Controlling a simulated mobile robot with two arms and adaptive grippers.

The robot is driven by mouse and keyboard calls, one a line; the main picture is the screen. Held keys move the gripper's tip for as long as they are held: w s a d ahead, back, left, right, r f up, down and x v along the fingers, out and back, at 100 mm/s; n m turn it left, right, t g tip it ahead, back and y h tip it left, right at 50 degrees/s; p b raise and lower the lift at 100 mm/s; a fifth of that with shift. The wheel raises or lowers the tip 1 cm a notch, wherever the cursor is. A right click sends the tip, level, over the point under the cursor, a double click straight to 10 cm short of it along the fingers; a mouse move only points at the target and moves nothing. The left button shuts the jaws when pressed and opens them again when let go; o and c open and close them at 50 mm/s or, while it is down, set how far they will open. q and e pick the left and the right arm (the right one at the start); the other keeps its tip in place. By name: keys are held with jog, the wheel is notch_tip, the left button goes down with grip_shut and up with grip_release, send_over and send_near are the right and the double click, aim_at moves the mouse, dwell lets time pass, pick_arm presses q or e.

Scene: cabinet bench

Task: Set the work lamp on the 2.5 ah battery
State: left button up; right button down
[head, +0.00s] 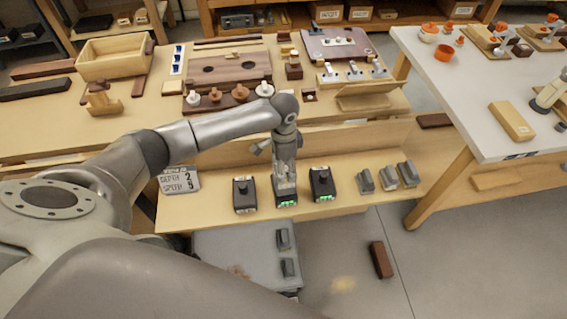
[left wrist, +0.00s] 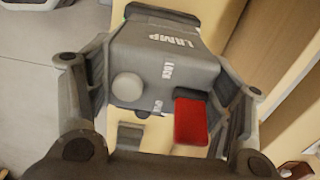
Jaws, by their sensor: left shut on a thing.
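My left gripper (head: 285,182) is shut on a grey body marked LAMP, LOCK and OPEN, the work lamp (left wrist: 160,60). In the left wrist view it sits between both fingers and has a round grey knob and a red slider. In the head view the gripper points down at the middle of three dark blocks with green lights (head: 286,200) and hides much of it. One such block (head: 245,195) stands to its left and another (head: 322,184) to its right. No capacity label is readable, so I cannot tell which is the 2.5 ah battery. My right gripper is not in view.
Several small grey blocks (head: 388,179) stand right of the dark blocks. A sign (head: 180,180) stands at the left of the lower shelf. A grey case (head: 235,258) with two grey blocks is below. The upper bench behind holds a wooden box (head: 113,66) and pegged boards.

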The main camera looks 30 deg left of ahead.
pick_arm(q)
jog(key=shift+f, duration=0.45)
jog(key=o, duration=1)
notch_tip(320, 180, up, 11)
jog(key=p, duration=1.1)
jog(key=shift+r+p, duration=0.1)
jog(key=shift+p, duration=0.25)
